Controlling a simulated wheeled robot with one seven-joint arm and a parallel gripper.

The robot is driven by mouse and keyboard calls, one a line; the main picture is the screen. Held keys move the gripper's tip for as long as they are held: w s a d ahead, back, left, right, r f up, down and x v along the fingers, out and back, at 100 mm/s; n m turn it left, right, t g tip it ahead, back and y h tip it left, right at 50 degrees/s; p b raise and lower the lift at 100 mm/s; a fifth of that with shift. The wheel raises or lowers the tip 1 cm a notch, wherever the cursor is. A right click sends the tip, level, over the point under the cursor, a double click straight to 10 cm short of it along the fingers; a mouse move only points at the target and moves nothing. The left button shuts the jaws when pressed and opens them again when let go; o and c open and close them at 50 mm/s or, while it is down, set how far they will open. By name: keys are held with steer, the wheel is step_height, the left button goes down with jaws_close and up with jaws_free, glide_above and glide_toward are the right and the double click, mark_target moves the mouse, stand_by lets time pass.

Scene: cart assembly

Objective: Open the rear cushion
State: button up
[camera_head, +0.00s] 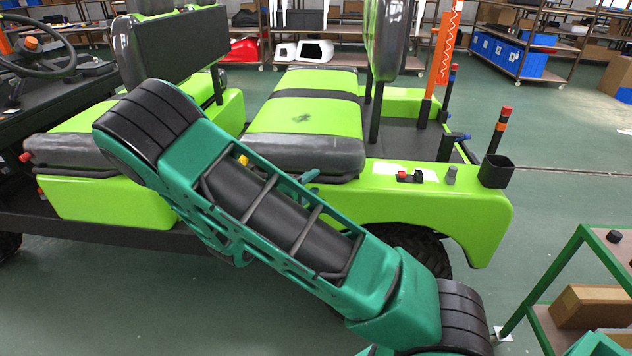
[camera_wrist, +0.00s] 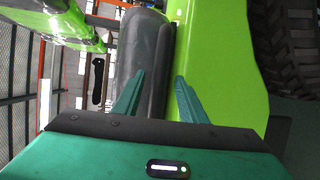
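The rear cushion (camera_head: 306,118) is a lime-green seat pad with dark grey bands. It lies flat on the cart's green rear body (camera_head: 437,205). Its grey front edge also shows in the wrist view (camera_wrist: 140,48). My gripper (camera_wrist: 155,88) is open, with two teal fingers apart and nothing clearly held. The left finger overlaps the grey cushion edge in the picture, and the right finger overlaps the green body. A dark lip lies between them; I cannot tell whether they touch it. In the head view my arm hides most of the gripper.
The front seat (camera_head: 75,150) and steering wheel (camera_head: 38,52) are at the left. A dark cup with a tool (camera_head: 496,170) stands on the rear body's right corner. A green-framed trolley with boxes (camera_head: 596,305) is at lower right. Blue bins (camera_head: 507,58) sit on shelves behind.

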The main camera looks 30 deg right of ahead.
mark_target(315, 181)
steer(key=shift+x, duration=1.75)
jaws_close()
